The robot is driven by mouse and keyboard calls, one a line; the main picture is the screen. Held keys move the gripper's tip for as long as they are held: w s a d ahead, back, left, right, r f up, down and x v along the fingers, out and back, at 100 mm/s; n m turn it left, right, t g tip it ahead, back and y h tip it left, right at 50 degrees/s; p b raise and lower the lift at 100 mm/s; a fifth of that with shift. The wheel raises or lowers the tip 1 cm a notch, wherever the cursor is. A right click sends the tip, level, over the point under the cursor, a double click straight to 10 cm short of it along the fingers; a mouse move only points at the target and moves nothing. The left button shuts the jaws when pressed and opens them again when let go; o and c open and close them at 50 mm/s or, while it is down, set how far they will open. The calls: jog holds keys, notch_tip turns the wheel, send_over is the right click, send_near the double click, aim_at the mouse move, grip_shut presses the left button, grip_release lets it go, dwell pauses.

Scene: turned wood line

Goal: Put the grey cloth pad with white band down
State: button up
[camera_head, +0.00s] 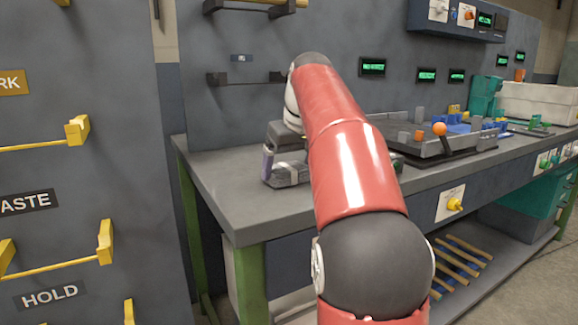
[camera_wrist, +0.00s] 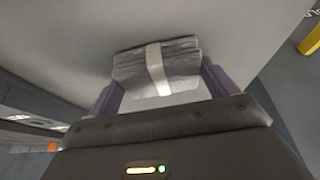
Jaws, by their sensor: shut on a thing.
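The grey cloth pad with white band (camera_wrist: 157,66) is between the two purple fingers of my gripper (camera_wrist: 160,88) in the wrist view. It looks like a folded stack with the pale band around its middle. In the head view the pad (camera_head: 288,174) is at the left part of the grey workbench top (camera_head: 229,198), low at the bench surface. My gripper (camera_head: 272,165) is shut on it, with one purple finger showing on its left side. My red arm hides part of the area to its right. I cannot tell whether the pad touches the bench.
A grey fixture with an orange knob (camera_head: 439,129) stands further right on the bench. A white bin (camera_head: 540,103) and teal containers are at the far right end. A wall panel with yellow rails (camera_head: 60,262) stands at the left. Bare bench top lies left of and in front of the pad.

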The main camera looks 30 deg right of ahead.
jog(key=shift+f, duration=0.2)
jog(key=o, duration=0.9)
jog(key=shift+f+b, duration=0.2)
jog(key=shift+b, duration=0.4)
jog(key=p+v, duration=0.3)
jog(key=v, duration=0.5)
jog(key=shift+r, duration=0.15)
jog(key=shift+a, duration=0.1)
